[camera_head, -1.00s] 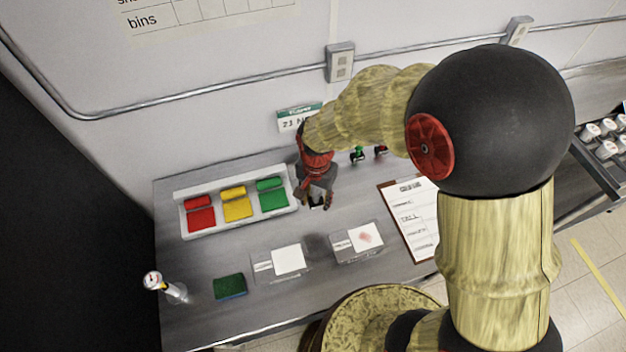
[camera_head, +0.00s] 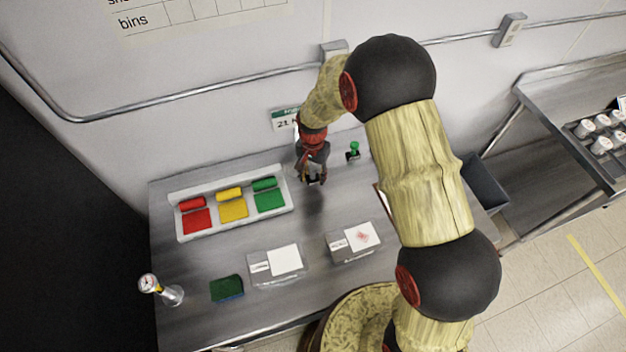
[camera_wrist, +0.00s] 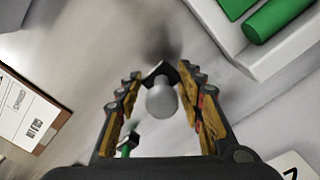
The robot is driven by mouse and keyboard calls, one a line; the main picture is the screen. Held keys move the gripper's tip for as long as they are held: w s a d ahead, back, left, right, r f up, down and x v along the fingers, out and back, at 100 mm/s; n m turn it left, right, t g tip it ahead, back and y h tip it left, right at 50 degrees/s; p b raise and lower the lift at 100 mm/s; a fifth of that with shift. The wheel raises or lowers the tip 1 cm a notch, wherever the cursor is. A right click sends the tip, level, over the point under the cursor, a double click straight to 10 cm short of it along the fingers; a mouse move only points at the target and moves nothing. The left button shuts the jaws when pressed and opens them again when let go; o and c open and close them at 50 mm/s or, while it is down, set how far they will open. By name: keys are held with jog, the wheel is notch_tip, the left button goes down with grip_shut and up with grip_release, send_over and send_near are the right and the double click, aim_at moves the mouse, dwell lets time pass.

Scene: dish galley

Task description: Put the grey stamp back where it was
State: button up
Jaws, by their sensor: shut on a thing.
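The grey stamp (camera_wrist: 162,101) shows in the wrist view as a round grey knob on a dark base, between my fingers. My gripper (camera_head: 314,179) is shut on it; in the wrist view the fingers (camera_wrist: 160,88) stand on both sides of the knob. In the head view the stamp is mostly hidden by the fingers. A blurred dark shadow falls on the steel table under it, so it seems to be held above the table. The green stamp (camera_head: 353,151) stands at the table's back, right of my gripper, and shows in the wrist view (camera_wrist: 129,146).
A white tray (camera_head: 233,214) with red, yellow and green pads and rollers lies left of my gripper.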

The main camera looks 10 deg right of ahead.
aim_at(313, 180)
jog(key=shift+w+f, duration=0.3)
jog(key=shift+f, duration=1.6)
jog(key=shift+f, duration=0.2)
jog(key=o, duration=0.9)
jog(key=shift+r, duration=0.1)
notch_tip(313, 180, up, 12)
jog(key=shift+r, duration=0.2)
